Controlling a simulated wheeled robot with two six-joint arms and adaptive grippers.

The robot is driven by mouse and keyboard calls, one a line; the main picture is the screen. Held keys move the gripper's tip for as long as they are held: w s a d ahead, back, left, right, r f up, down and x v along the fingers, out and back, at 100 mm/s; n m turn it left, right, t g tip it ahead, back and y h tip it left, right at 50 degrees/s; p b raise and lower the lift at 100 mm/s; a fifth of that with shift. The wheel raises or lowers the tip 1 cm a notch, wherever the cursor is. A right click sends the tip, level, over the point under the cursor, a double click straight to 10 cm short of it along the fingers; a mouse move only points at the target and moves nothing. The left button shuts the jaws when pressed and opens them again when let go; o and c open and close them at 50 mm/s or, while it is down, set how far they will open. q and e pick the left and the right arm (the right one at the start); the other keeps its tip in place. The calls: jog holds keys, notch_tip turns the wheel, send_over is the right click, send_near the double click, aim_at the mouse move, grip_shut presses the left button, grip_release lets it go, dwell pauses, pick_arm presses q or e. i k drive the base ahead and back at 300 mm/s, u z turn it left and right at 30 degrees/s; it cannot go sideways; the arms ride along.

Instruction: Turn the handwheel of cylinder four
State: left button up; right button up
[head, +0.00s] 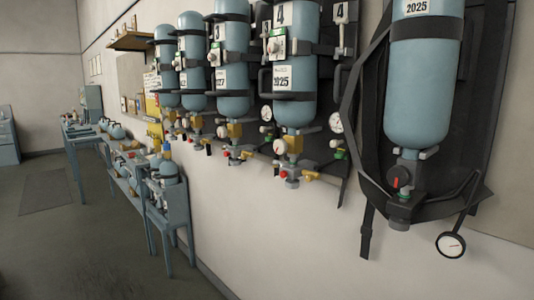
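Cylinder four (293,108) is a blue-grey cylinder hanging on the wall rack in the head view, with a "4" plate (281,15) and a "2025" label (281,79). Below it is a valve assembly with a brass block (296,144), round white gauges and a small red part (283,173). Which of these small parts is the handwheel is too small to tell, so I cannot tell how far it is turned. Neither of my grippers is in view.
Several similar cylinders (233,75) hang to the left. At right, a larger cylinder (424,90) hangs on a black backplate with straps, a red-and-black knob (398,178) and a hanging gauge (451,244). Blue benches (172,200) stand along the wall. The floor (90,250) at left is clear.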

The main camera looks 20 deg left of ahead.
aim_at(280, 147)
jog(key=z, duration=0.45)
jog(key=i, duration=1.5)
jog(key=u, duration=0.75)
